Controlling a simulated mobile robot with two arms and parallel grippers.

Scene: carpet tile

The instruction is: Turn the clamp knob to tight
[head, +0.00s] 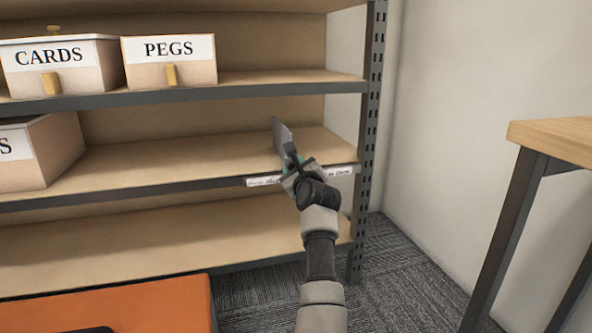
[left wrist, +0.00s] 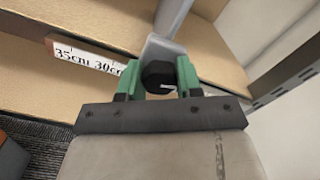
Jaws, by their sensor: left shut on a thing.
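A grey clamp (head: 282,134) stands up at the front edge of the middle shelf, near the right upright. In the left wrist view its grey metal body (left wrist: 166,46) rises beyond a black knob (left wrist: 158,76). My left gripper (head: 291,163) is at the shelf edge, with its green fingertips (left wrist: 157,80) on either side of the black knob and shut on it. In the head view the knob is hidden by my gripper. No marking for tight shows. My right gripper is in neither view.
The middle shelf (head: 220,155) is bare around the clamp. A white label strip (head: 264,182) runs along its edge. Boxes marked CARDS (head: 64,80) and PEGS (head: 195,75) stand on the shelf above. A wooden table (head: 560,138) is at the right, and an orange surface (head: 150,305) at lower left.

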